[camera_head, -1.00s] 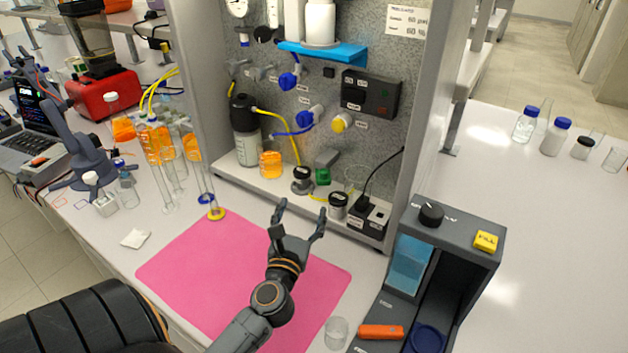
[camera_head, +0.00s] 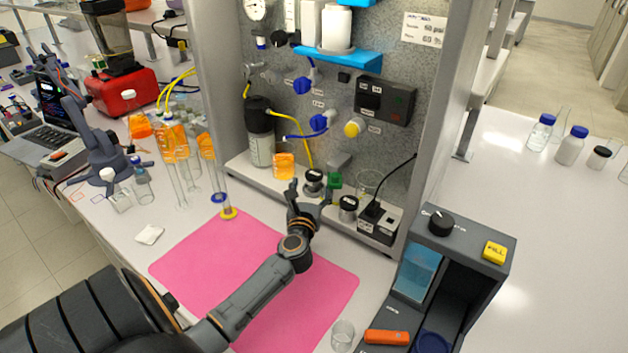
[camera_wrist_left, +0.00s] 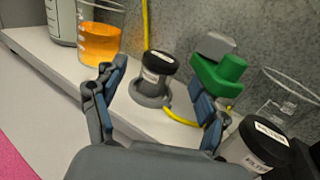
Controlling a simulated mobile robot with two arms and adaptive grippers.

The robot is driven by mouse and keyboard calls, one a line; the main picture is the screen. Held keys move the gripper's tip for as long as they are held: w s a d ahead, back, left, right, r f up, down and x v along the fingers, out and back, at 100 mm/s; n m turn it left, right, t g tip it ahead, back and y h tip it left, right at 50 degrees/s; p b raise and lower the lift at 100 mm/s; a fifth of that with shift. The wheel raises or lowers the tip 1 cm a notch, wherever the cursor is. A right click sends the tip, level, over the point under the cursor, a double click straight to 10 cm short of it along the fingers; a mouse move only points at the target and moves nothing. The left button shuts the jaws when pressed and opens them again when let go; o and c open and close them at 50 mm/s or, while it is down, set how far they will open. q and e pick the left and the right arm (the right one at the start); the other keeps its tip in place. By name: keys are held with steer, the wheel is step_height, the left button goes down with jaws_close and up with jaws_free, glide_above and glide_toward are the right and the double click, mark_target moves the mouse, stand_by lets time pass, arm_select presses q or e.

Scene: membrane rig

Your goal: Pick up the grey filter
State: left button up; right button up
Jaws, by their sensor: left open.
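In the left wrist view the grey block (camera_wrist_left: 216,44) shows just above the green block (camera_wrist_left: 222,72). A black-capped, labelled jar (camera_head: 314,177) sits in a grey ring; in the left wrist view this jar (camera_wrist_left: 155,72) is between and beyond my fingertips. My left gripper (camera_head: 311,193) is open and empty at the ledge's front. Its right finger (camera_wrist_left: 207,108) partly covers the green block. My right gripper is out of view.
A second black-capped jar (camera_head: 348,208) and a clear beaker (camera_head: 369,184) stand right of the green block. An orange-filled beaker (camera_head: 284,167) stands left. A yellow tube (camera_wrist_left: 178,116) runs along the ledge.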

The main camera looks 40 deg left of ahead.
mark_target(314, 182)
arm_select(q)
steer(key=x, duration=0.2)
steer(key=shift+w+a+f, duration=0.1)
steer(key=shift+w+a, duration=0.1)
steer(key=shift+w, duration=0.1)
steer(key=shift+s, duration=0.1)
steer(key=shift+c, duration=1)
steer(key=c, duration=1)
steer(key=shift+c, duration=0.2)
